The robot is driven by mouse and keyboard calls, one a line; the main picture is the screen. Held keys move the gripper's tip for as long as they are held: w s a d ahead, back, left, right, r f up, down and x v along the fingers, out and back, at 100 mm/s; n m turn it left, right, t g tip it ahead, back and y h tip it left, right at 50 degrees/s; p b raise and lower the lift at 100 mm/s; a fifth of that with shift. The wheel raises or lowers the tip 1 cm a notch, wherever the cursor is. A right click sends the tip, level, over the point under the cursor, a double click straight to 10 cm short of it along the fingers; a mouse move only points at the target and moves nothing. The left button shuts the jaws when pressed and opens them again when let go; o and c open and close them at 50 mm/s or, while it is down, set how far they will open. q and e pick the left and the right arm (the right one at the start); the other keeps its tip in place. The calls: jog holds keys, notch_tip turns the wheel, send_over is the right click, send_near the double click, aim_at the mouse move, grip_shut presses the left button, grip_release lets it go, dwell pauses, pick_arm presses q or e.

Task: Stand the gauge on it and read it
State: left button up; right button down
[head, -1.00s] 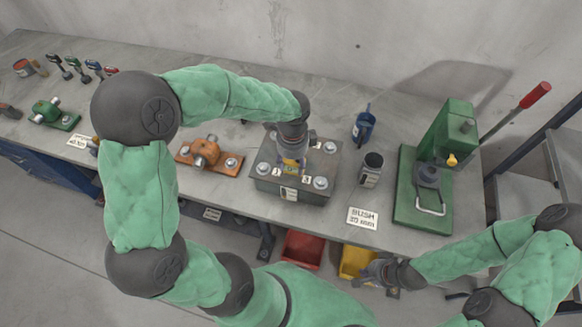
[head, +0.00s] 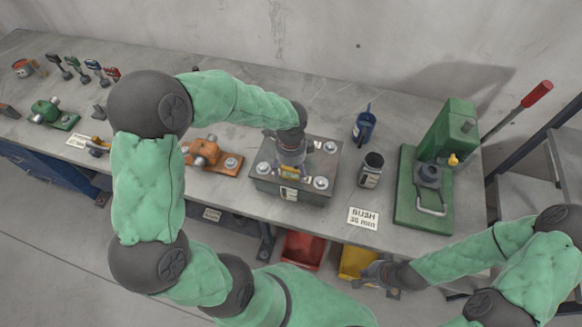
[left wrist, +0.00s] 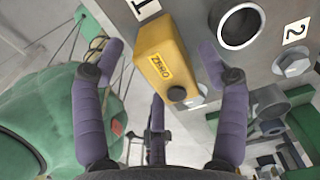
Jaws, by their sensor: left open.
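The yellow gauge (left wrist: 168,62), with a ZERO label and a dark round button, shows in the left wrist view against the grey steel block (left wrist: 285,15). In the head view the gauge (head: 289,173) is mostly hidden under my left gripper (head: 291,168), over the block (head: 290,193). In the left wrist view my left gripper's (left wrist: 161,50) purple fingers are open, one on each side of the gauge. A ringed hole (left wrist: 241,25) and a "2" tag are beside it. Contact under the gauge is hidden. My right gripper (head: 380,273) is by the bench front; its jaws are unclear.
An orange fixture (head: 208,154) is left of the block. A dark jar (head: 371,169), a blue can (head: 364,125) and a "BUSH" card (head: 362,218) are to its right. A green press (head: 428,185) with a red-handled lever stands farther right.

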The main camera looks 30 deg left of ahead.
pick_arm(q)
jog(key=shift+r, duration=0.1)
jog(key=shift+w+r, duration=0.1)
jog(key=shift+r, duration=0.25)
notch_tip(320, 180, up, 12)
jog(key=p, duration=0.1)
jog(key=shift+f+p, duration=0.25)
jog(key=shift+p, duration=0.05)
